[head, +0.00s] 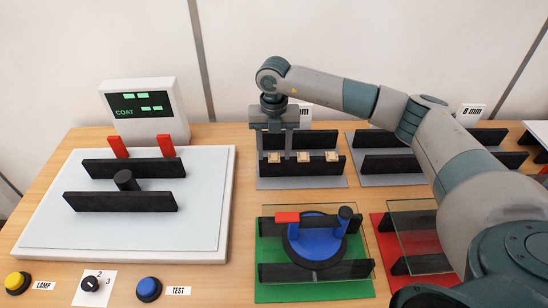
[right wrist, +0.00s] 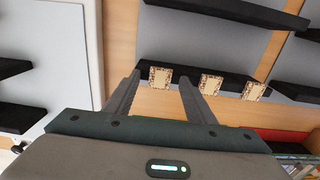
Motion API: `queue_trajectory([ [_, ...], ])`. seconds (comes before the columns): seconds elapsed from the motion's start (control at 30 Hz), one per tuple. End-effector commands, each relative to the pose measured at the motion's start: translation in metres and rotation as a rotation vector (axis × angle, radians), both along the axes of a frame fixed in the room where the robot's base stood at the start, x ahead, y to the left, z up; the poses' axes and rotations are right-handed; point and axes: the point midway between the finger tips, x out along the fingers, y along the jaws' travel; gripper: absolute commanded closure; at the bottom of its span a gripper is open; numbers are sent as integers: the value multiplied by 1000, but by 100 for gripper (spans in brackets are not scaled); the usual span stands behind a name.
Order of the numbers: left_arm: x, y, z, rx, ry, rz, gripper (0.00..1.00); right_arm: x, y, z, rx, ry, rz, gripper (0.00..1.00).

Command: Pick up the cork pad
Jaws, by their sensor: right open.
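Several small tan cork pads sit in a row on the front black bar of a grey rack: a left pad (head: 274,157), a middle pad (head: 303,157) and a right pad (head: 331,156). In the right wrist view the left pad (right wrist: 160,78) shows between the two fingertips of my right gripper (right wrist: 159,90). The middle pad (right wrist: 210,85) and the right pad (right wrist: 253,91) lie to its right. In the head view my right gripper (head: 276,147) points down over the left pad, open. I cannot tell whether the fingers touch the pad. My left gripper is not in view.
A white board (head: 215,200) with black bars stands at left, by a COAT display (head: 140,112). A green-based rack (head: 262,290) holding a blue suction lifter (head: 315,240) with glass is in front. A red rack with glass (head: 410,225) stands beside it, partly behind my right arm.

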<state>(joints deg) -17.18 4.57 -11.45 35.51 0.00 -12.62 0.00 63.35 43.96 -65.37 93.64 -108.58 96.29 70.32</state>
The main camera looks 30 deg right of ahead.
Motion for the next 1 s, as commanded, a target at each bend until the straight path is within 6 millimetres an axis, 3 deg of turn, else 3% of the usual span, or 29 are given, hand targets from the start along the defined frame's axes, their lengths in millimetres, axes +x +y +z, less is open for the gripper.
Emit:
queue_trajectory([
  [0.1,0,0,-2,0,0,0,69,0,0,-2,0,0,0,50],
  [0.27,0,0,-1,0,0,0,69,0,0,-1,0,0,0,86],
  [0.3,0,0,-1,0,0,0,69,0,0,-1,0,0,0,88],
  [0.8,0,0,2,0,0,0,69,0,0,2,0,0,0,88],
  [1.0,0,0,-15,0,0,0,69,1,0,18,0,-4,2,88],
])
